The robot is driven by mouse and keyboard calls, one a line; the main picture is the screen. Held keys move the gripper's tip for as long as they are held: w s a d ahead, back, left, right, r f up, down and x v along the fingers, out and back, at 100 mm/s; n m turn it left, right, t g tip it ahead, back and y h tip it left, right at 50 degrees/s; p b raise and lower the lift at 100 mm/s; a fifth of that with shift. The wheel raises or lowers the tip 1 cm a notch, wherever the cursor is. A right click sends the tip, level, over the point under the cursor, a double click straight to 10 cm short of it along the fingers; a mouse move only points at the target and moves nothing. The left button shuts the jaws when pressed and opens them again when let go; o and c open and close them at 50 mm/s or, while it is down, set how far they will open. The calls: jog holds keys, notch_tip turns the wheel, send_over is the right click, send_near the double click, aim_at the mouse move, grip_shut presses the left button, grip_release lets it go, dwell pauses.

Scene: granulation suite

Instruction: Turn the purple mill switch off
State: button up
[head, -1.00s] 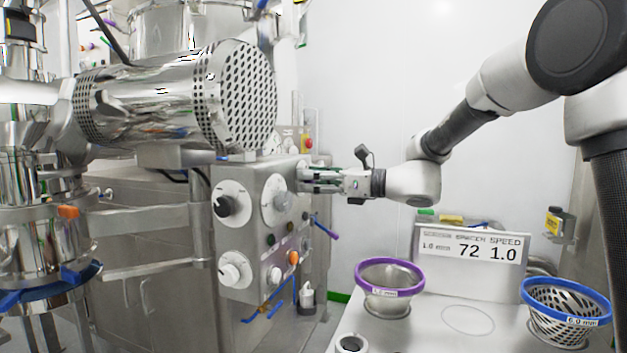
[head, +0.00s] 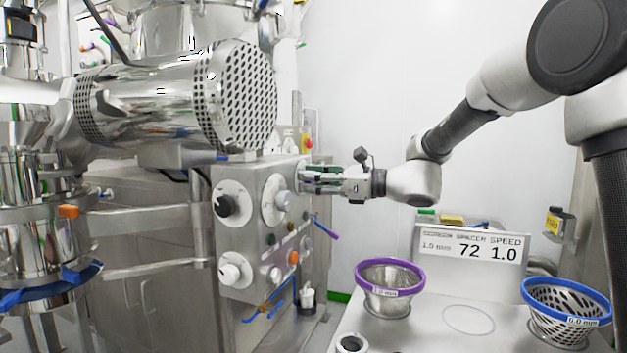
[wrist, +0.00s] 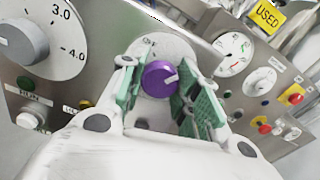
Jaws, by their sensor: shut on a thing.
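The purple mill switch (wrist: 158,79) is a round knob with a white pointer mark, on a pale round dial plate (wrist: 168,46) on the steel control panel. In the wrist view it sits between the two green-padded fingers of my gripper (wrist: 158,88). Part of the dial lettering is hidden by the fingers. In the head view my gripper (head: 312,180) reaches the right side of the control box (head: 262,240), and the switch is mostly hidden there.
A large grey dial (wrist: 25,40) is left of the switch, and gauges (wrist: 233,52) and a red button (wrist: 295,95) are to the right. In the head view, a purple-rimmed screen (head: 390,275) and a blue-rimmed screen (head: 567,308) stand on the bench.

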jog(key=n, duration=1.2)
jog(key=shift+n, duration=1.8)
jog(key=shift+f, duration=0.1)
jog(key=o, duration=1.1)
jog(key=shift+c, duration=0.2)
jog(key=v, duration=1.2)
